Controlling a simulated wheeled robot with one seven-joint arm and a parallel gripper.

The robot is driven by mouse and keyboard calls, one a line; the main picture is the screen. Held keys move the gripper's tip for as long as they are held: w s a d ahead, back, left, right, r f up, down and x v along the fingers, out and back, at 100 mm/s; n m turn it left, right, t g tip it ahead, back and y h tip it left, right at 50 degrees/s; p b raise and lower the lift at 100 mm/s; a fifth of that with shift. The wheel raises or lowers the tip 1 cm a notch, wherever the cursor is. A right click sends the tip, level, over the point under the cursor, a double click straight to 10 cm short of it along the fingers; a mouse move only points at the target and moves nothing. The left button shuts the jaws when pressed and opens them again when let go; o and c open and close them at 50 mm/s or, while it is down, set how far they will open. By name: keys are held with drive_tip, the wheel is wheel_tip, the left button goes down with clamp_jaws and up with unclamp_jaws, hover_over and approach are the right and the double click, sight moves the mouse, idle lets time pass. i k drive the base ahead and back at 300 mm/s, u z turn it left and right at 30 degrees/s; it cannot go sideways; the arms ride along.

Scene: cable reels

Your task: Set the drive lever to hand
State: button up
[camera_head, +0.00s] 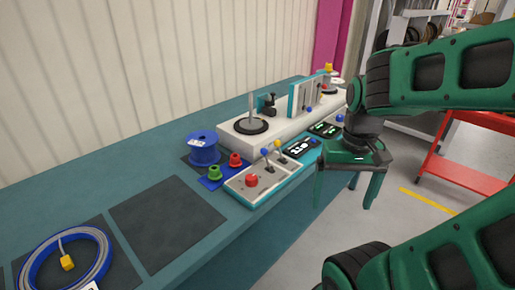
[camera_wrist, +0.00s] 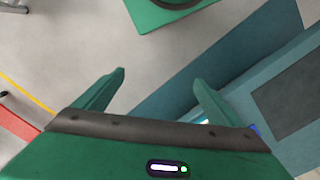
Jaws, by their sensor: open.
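A grey control box (camera_head: 262,190) with a teal edge sits at the bench's front edge. On it are a red button and two small levers, one with a blue knob (camera_head: 264,151) and one with a yellow knob (camera_head: 277,144). I cannot read any labels, so I cannot tell which is the drive lever or where its hand position lies. My gripper (camera_head: 342,206) is open and empty, pointing down beyond the bench's front edge, to the right of the levers and apart from them. In the wrist view my open gripper (camera_wrist: 159,77) has floor and the bench edge beneath it.
The teal bench (camera_head: 150,160) runs along the wall. A blue reel (camera_head: 203,150), green and red knobs, lit displays (camera_head: 299,147) and a grey-white machine with a spindle (camera_head: 251,108) surround the levers. A coiled blue cable (camera_head: 40,265) lies front left. A red cart (camera_head: 470,150) stands right.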

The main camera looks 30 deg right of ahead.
sight(264, 151)
drive_tip(key=k, duration=1.25)
drive_tip(key=u, duration=0.45)
drive_tip(key=i, duration=1.6)
drive_tip(key=z, duration=0.55)
